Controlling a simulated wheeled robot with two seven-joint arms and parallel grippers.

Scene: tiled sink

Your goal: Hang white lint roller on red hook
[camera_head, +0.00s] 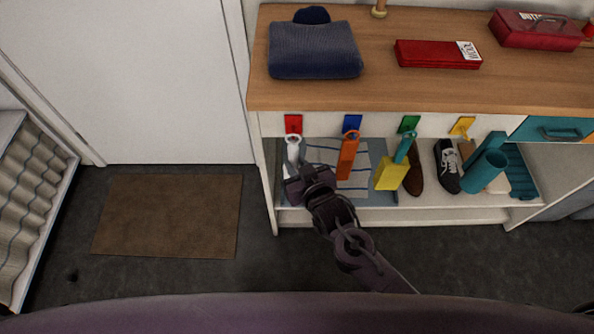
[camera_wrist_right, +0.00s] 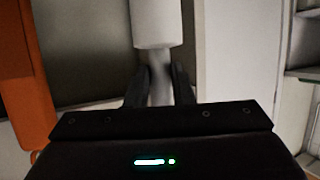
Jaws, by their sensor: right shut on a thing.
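The white lint roller (camera_head: 292,155) is upright below the red hook (camera_head: 293,124) at the left end of the shelf's front rail. Its top end is right at the hook's lower edge; whether it is looped over the hook cannot be told. My right gripper (camera_head: 296,178) is at the roller's lower part. In the right wrist view the lint roller (camera_wrist_right: 157,24) has a narrow grey part held between the two dark fingers (camera_wrist_right: 159,88), which are shut on it. My left gripper is not in view.
Blue (camera_head: 352,123), green (camera_head: 409,123) and yellow (camera_head: 462,126) hooks continue along the rail. An orange tool (camera_head: 347,158) hangs under the blue hook, close right of the roller. A yellow-and-teal brush (camera_head: 392,175) hangs under the green one. Shoes (camera_head: 447,165) stand on the shelf below.

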